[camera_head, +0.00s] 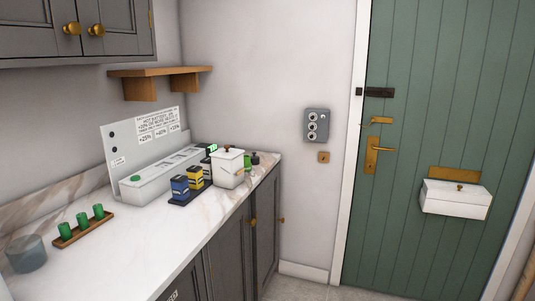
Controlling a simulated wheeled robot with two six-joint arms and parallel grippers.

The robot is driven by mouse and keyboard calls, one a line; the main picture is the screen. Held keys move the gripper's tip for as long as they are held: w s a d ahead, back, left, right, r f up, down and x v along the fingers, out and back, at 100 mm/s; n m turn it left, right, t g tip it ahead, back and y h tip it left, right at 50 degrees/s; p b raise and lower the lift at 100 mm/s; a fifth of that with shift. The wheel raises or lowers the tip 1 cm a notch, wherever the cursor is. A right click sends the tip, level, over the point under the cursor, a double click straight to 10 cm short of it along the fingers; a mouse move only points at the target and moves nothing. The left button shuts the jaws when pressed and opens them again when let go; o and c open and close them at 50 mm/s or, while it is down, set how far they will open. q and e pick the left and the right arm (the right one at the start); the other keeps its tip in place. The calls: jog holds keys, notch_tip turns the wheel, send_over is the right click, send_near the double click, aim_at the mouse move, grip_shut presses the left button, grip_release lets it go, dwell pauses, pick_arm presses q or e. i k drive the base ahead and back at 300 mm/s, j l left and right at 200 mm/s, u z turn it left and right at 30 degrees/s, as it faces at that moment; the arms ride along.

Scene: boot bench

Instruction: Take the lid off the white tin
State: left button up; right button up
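A white tin (227,172) stands upright at the far end of the marble counter, near the wall corner. Its lid (227,154) is on top and has a small brown knob (227,148). A small mark shows on the tin's front, too small to read. Neither of my grippers shows in the head view.
A dark tray (190,196) with blue and yellow boxes stands just left of the tin. Behind are a long grey trough (160,178) and a sign board (145,135). Green cups on a wooden rack (83,229) and a grey jar (27,254) stand nearer.

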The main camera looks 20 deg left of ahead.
aim_at(226, 152)
jog(key=i, duration=0.95)
jog(key=i+l+u, duration=0.15)
jog(key=i, duration=0.8)
